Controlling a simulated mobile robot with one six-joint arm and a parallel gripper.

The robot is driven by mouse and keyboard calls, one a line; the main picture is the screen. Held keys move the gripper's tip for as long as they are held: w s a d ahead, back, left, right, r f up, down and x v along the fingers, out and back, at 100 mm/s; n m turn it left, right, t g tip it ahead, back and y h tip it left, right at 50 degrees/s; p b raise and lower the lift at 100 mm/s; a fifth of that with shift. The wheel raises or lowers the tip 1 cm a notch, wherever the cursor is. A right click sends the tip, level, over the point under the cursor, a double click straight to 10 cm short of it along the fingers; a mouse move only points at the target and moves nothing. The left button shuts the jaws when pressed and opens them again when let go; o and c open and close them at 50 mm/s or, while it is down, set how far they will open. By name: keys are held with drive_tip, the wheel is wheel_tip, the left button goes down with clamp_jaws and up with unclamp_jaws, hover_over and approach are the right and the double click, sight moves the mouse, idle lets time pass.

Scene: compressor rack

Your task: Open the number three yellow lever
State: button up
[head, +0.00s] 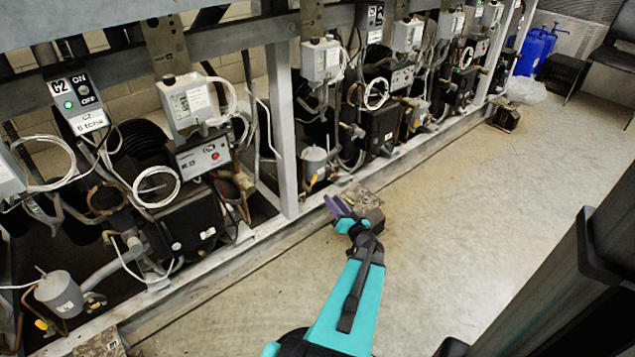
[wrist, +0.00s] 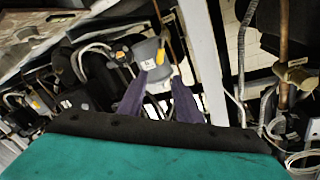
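Small yellow levers sit low on the compressor rack, by grey canisters. In the head view one lever (head: 41,324) is at the lower left, and another (head: 314,179) is under the canister (head: 314,160) beside the upright post. I cannot tell which is number three. My gripper (head: 338,207) is low in front of the rack, just right of that post. In the wrist view its purple fingers (wrist: 158,88) are apart, with nothing held. A grey canister (wrist: 148,53) with a yellow lever (wrist: 162,66) shows beyond and between the fingertips.
The rack's lower rail (head: 240,245) and upright post (head: 283,130) are close to my gripper. A grey block (head: 365,205) lies on the floor behind it. Hoses and cables hang around the compressors.

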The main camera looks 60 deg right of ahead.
sight(313, 183)
drive_tip(key=shift+w, duration=0.15)
drive_tip(key=b+x, duration=0.4)
drive_tip(key=x, duration=0.9)
drive_tip(key=shift+w+d, duration=0.15)
drive_tip(key=shift+d, duration=0.05)
clamp_jaws()
